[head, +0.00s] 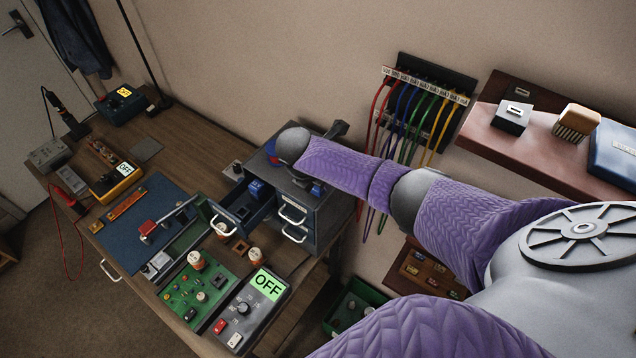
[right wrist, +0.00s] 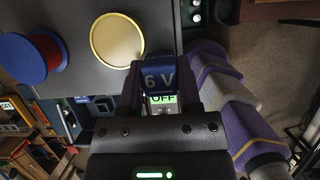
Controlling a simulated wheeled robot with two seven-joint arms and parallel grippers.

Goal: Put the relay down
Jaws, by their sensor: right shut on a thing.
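The relay (right wrist: 160,80) is a dark blue block marked "6 V" in the right wrist view. My right gripper (right wrist: 160,92) is shut on it, with one dark finger on each side. In the head view my right arm reaches over the grey drawer cabinet (head: 325,215), and a small blue block, probably the held relay (head: 318,189), shows by the cabinet top. Whether the relay touches the top is unclear. An open drawer (head: 240,207) holds another blue block (head: 257,188). My left gripper is not in view.
A red and blue spool (right wrist: 35,60) and a cream round lid (right wrist: 117,40) sit on the cabinet top. A device reading "OFF" (head: 250,307), a green board (head: 197,290) and a blue mat (head: 115,235) occupy the bench. Coloured cables (head: 410,115) hang on the wall behind.

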